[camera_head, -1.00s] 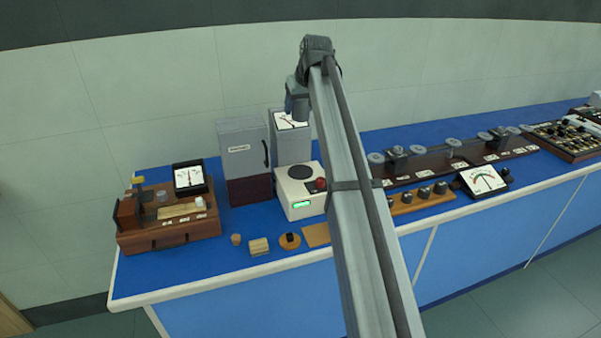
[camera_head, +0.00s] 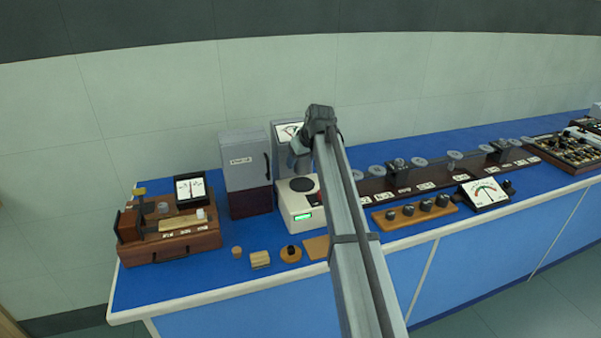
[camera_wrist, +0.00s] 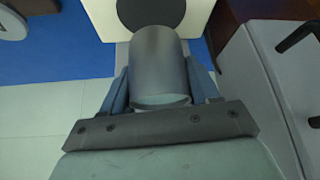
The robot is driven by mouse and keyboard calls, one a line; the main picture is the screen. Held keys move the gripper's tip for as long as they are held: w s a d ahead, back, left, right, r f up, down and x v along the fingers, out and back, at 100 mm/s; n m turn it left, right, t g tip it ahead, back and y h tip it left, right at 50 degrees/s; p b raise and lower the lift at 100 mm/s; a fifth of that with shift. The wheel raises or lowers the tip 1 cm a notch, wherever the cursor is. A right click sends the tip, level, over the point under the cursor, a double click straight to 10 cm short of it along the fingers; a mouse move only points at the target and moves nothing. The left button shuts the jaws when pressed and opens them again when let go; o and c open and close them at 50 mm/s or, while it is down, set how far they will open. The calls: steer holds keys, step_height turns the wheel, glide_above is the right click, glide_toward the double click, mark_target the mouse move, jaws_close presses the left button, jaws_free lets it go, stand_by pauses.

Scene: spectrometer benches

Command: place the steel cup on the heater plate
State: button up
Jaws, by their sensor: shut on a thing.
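The steel cup (camera_wrist: 159,62) is between the fingers of my gripper (camera_wrist: 160,88), which is shut on it in the wrist view. The heater plate is a dark round disc (camera_head: 302,184) on top of a white box (camera_head: 299,212) with a lit green display. In the wrist view part of the dark disc (camera_wrist: 151,12) shows just beyond the cup, and the cup overlaps its edge in the picture. The gap between cup and plate cannot be judged.
A grey cabinet (camera_head: 245,162) with a dark handle stands left of the heater, and a grey meter box (camera_head: 283,136) behind it. Small wooden blocks (camera_head: 260,259) lie in front. A wooden rack of knobs (camera_head: 415,212) is to the right. A wooden instrument (camera_head: 170,238) stands far left.

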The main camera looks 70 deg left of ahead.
mark_target(306, 160)
steer(key=shift+f, duration=2.3)
steer(key=shift+f, duration=0.15)
steer(key=o, duration=1.2)
steer(key=v, duration=1.2)
